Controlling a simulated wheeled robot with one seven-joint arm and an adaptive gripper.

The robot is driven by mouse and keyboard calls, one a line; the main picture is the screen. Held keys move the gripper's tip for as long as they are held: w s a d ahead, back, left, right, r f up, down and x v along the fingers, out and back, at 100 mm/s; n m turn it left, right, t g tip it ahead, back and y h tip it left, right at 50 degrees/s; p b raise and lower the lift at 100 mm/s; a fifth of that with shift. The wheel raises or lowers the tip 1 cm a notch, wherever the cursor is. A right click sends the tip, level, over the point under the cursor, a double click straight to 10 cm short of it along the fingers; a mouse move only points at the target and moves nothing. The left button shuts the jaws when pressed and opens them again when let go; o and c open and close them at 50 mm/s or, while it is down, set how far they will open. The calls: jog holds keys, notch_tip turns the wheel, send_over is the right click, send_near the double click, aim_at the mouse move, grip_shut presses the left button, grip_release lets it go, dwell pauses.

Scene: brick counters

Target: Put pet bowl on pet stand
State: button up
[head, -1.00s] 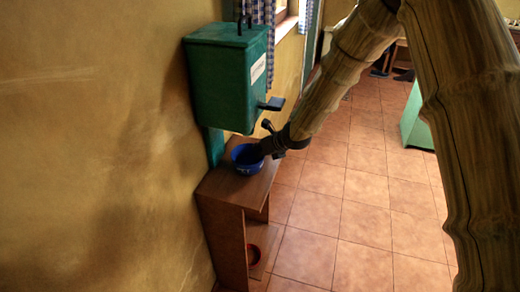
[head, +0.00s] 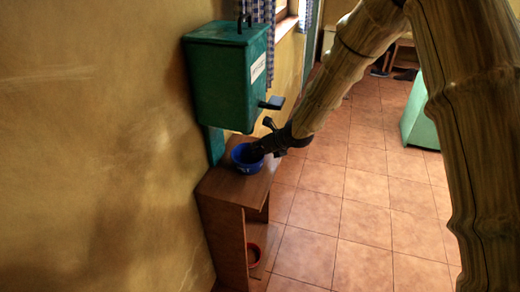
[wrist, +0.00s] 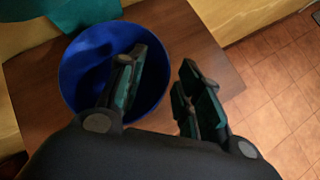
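A blue pet bowl (head: 243,163) stands upright on the brown wooden top of a stand (head: 222,184) against the wall, below a green box-shaped dispenser. The bowl also shows in the wrist view (wrist: 77,77), where its inside looks empty. My gripper (wrist: 168,75) is open over the bowl's right rim. One finger is over or inside the bowl and the other is outside it, above the wooden top. A gap shows between the fingers. In the head view my gripper (head: 259,148) hides part of the bowl's right side.
The green dispenser (head: 228,78) with a lever hangs close above the bowl. A red bowl (head: 253,255) sits low inside the wooden stand. The wall is close on the left. Open tiled floor (head: 350,210) lies to the right, with a light green block (head: 420,120) farther off.

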jog(key=v, duration=0.4)
jog(key=shift+b, duration=0.3)
jog(key=s+d+b, duration=0.2)
jog(key=s+d, duration=0.5)
jog(key=s, duration=0.2)
jog(key=shift+s+d+b, duration=0.25)
jog(key=shift+d+b, duration=0.1)
jog(key=shift+d, duration=0.05)
jog(key=s+d+f+n+g+h, duration=0.25)
jog(key=s+d+f+n, duration=0.3)
jog(key=s+f, duration=0.4)
jog(key=s+d+f+n+g+h, duration=0.2)
jog(key=s+d+f+n+g, duration=0.15)
jog(key=s+f+n, duration=0.45)
jog(key=s+d+f+n+g+h, duration=0.3)
jog(key=s+d+f+n, duration=0.15)
jog(key=s+f, duration=0.65)
jog(key=s+f+n+t+y, duration=0.2)
jog(key=s+f+n, duration=0.5)
jog(key=s+n, duration=0.5)
jog(key=shift+a, duration=0.4)
jog(key=shift+f, duration=0.1)
